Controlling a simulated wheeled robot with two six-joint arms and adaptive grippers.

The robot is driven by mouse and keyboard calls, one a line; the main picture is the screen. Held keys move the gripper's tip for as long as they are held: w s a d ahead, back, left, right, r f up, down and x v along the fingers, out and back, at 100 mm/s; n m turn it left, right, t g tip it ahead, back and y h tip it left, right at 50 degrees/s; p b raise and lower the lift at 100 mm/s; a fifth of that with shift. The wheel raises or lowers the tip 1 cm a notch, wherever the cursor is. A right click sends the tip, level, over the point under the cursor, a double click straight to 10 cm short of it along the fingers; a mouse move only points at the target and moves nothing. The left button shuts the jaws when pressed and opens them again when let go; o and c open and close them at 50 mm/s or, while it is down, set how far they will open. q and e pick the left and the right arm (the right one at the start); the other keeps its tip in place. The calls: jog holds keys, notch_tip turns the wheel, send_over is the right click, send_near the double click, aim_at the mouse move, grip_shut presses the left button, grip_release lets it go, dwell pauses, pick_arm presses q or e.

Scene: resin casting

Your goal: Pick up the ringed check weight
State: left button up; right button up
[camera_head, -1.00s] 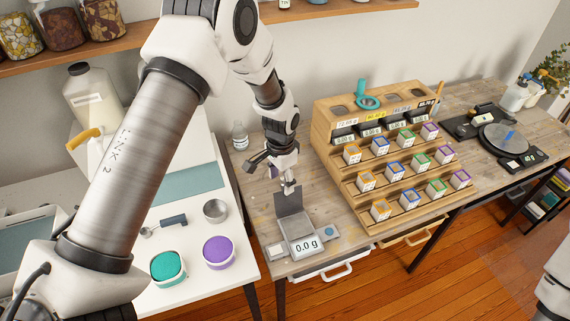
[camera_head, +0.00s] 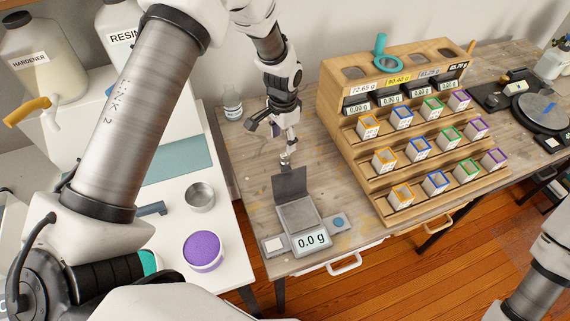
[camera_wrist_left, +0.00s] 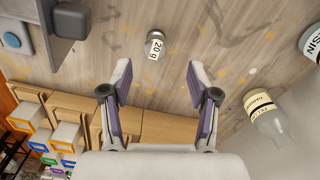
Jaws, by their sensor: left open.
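The check weight (camera_wrist_left: 155,45) is a small metal piece with a white "20 g" label, standing on the wooden bench in the left wrist view. My left gripper (camera_wrist_left: 158,78) is open and empty. The weight shows beyond the fingertips, roughly midway between them and apart from both. In the head view my left gripper (camera_head: 285,150) points down behind the scale (camera_head: 299,217), which reads 0.0 g. There the weight is too small and close to the fingers to tell apart surely. My right gripper is out of view; only part of that arm shows at lower right.
A wooden rack (camera_head: 345,135) of small colour-edged boxes stands right of the gripper. A clear bottle (camera_head: 232,104) stands on the bench to its left. The scale's raised dark lid (camera_head: 290,184) is close in front. Resin and hardener jugs (camera_head: 35,65) stand at far left.

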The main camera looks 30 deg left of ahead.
aim_at(285, 154)
pick_arm(q)
jog(key=f, duration=0.2)
jog(key=f+p, duration=0.1)
jog(key=f, duration=0.1)
jog(key=f+p, duration=0.1)
jog(key=f, duration=0.2)
jog(key=shift+d, duration=0.35)
jog(key=shift+f, duration=0.3)
jog(key=shift+r, duration=0.1)
jog(key=c, duration=0.9)
